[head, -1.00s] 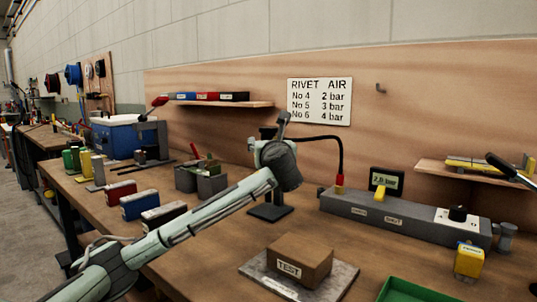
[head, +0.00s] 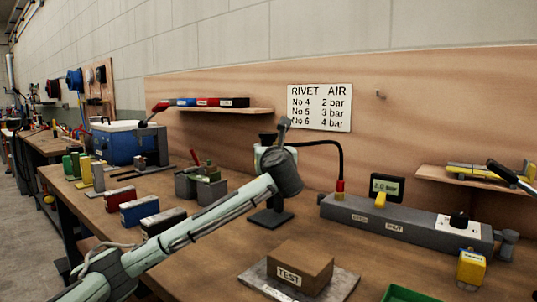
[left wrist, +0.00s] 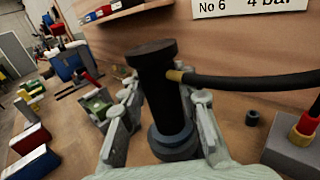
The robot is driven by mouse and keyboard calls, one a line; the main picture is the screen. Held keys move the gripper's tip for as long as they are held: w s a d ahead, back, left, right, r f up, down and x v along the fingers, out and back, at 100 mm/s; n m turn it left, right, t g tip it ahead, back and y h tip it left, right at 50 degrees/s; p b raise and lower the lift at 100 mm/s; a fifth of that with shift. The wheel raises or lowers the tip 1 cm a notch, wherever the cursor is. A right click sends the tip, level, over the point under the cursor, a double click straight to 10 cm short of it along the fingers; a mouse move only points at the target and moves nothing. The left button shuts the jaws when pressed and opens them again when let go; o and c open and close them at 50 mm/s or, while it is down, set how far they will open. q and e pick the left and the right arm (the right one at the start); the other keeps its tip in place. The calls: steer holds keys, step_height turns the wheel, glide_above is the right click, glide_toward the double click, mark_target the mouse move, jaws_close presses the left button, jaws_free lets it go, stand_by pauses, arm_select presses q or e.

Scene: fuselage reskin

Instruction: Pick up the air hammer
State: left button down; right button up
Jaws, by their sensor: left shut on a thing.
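The air hammer is a dark upright cylinder (left wrist: 155,85) in the left wrist view, with a brass fitting and black hose on its side. My left gripper (left wrist: 163,100) is shut around its body, a finger on each side. In the head view the hammer's black top (head: 267,138) shows just behind my left wrist, above a dark stand base (head: 270,218). My wrist hides most of the hammer there. I cannot tell whether it is clear of the stand. My right gripper is not in view.
The hose runs to a red fitting on a grey air manifold (head: 400,226) with a gauge (head: 387,188). A TEST block (head: 300,265) lies on a plate in front. Several coloured boxes (head: 138,208) stand on the left. A rivet air sign (head: 319,107) hangs behind.

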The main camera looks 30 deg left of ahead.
arm_select(q)
step_height(320, 180, up, 18)
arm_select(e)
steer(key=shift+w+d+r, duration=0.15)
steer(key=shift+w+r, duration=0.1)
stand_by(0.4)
